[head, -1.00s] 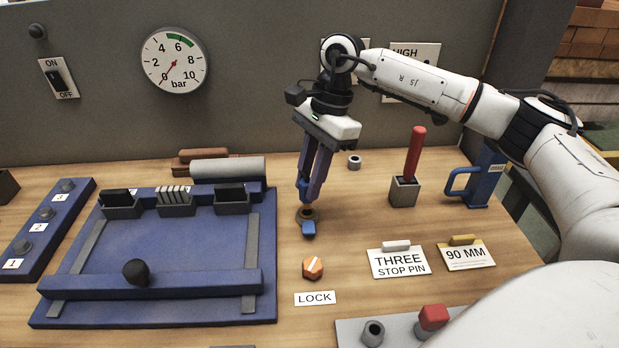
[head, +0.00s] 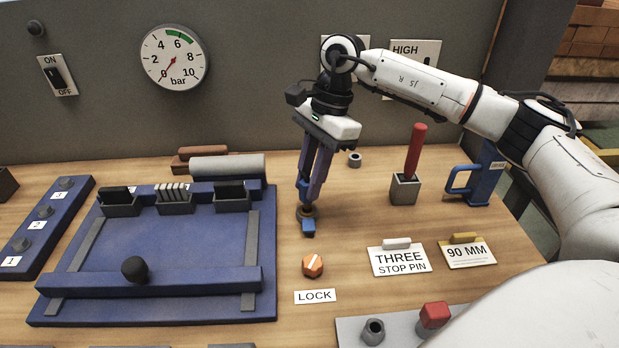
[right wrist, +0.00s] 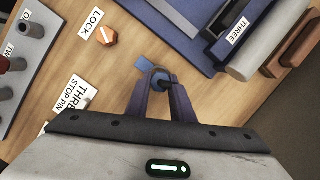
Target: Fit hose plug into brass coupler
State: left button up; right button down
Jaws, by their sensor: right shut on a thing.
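My right gripper (head: 306,192) points straight down, its fingers shut on a blue piece, which I take to be the hose plug (head: 303,187). The brass coupler (head: 307,212) stands on the bench right under the fingertips. A blue tab (head: 308,229) sticks out at its front. The plug's lower end meets the coupler's top; how deep it sits is hidden. In the right wrist view, the fingertips (right wrist: 160,84) close around a dark blue round part, with the blue tab (right wrist: 143,65) beside it. My left gripper is not in view.
A blue fixture (head: 170,240) fills the bench to the left. An orange knob (head: 313,265) and LOCK label (head: 315,297) lie in front. A small grey ring (head: 354,160) and red-handled tool (head: 414,150) stand behind and right. The gauge (head: 174,57) reads near 0.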

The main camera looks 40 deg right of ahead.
jog(key=shift+f+b, duration=1)
jog(key=shift+f, duration=0.45)
jog(key=c, duration=1)
grip_release()
jog(key=shift+c, duration=0.2)
jog(key=shift+r, duration=0.1)
jog(key=shift+r+p, duration=2.15)
jog(key=shift+r, duration=0.85)
